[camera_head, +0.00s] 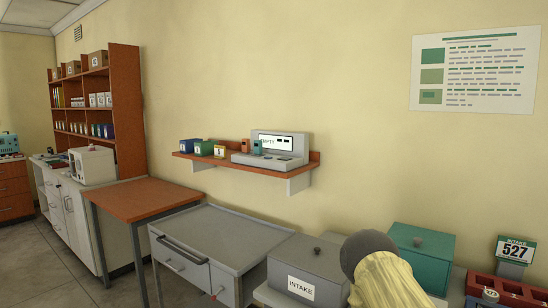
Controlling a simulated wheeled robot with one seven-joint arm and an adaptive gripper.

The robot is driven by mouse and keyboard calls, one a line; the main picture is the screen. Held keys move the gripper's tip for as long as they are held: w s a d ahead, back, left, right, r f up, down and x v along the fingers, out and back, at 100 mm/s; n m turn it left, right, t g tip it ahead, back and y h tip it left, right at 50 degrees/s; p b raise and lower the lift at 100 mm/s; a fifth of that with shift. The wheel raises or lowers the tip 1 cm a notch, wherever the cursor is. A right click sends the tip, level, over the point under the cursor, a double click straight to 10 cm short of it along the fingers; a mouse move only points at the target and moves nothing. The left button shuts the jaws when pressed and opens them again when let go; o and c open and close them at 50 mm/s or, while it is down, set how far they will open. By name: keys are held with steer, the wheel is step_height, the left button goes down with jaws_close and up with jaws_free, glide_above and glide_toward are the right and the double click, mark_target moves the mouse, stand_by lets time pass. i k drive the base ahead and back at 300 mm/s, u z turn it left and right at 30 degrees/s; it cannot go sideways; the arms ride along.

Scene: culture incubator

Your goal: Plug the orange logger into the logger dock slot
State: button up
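The grey logger dock (287,156) stands on the wall shelf, with a lit display panel that seems to read "EMPTY". A small upright orange piece (245,146), which looks like the orange logger, is at the dock's left end. Whether it sits in a slot or just stands there is too small to tell. A small teal piece (257,147) stands just right of it. My gripper is not in view. A pale yellow rounded link with a dark grey cap at the bottom right seems to be part of my arm, well below and right of the dock.
Blue, green and yellow boxes (203,147) stand left of the dock on the orange-brown shelf (313,162). Below are a bare grey cart (215,233), a grey INTAKE box (308,262), a teal box (421,256) and a red rack (515,290). An orange-topped table (145,198) is clear.

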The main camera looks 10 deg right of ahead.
mark_target(245, 148)
steer(key=k, duration=0.65)
steer(key=u, duration=0.7)
steer(key=i, duration=0.65)
steer(key=u, duration=0.8)
steer(key=i, duration=0.9)
steer(key=z, duration=0.8)
steer(key=i, duration=0.8)
steer(key=z, duration=0.95)
